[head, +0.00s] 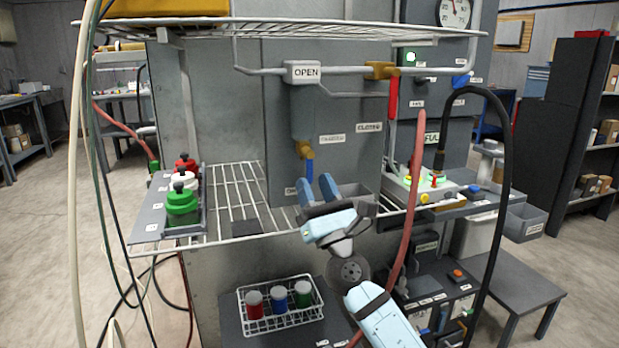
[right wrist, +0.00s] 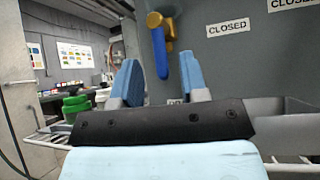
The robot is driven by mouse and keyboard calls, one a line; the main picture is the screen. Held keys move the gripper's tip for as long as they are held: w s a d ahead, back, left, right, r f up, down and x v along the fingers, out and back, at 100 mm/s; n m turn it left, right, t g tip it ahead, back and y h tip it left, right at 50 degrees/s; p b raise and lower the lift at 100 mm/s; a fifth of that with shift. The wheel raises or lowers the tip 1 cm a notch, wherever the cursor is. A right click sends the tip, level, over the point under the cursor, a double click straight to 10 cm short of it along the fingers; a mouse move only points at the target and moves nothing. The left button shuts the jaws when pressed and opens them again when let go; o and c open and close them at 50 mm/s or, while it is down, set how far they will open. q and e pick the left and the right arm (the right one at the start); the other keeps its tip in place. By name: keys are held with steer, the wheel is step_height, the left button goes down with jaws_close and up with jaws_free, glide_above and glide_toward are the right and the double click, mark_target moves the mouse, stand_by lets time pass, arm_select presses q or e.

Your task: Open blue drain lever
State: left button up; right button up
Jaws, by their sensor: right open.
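The blue drain lever (head: 309,170) hangs down from a brass valve (head: 304,149) on the grey cabinet front. In the right wrist view the blue lever (right wrist: 160,54) points downward under its brass fitting (right wrist: 155,20). A "CLOSED" label (right wrist: 228,26) is to its right. My right gripper (head: 316,188) is open and empty, its blue fingers pointing up just below the lever. In the right wrist view the lever appears between and above the two fingertips, apart from them. My left gripper is not in view.
A wire shelf (head: 237,190) surrounds the cabinet. Green, white and red bottles (head: 183,203) stand at its left. A red lever (head: 393,98) hangs from the upper pipe. A red hose (head: 406,215) and a black hose (head: 505,170) pass at the right. A basket of jars (head: 279,306) is below.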

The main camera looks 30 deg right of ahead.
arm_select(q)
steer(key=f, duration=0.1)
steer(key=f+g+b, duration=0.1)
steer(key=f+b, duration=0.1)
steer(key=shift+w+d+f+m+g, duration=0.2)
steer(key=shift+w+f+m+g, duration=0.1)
arm_select(e)
steer(key=v, duration=1)
steer(key=shift+s, duration=0.1)
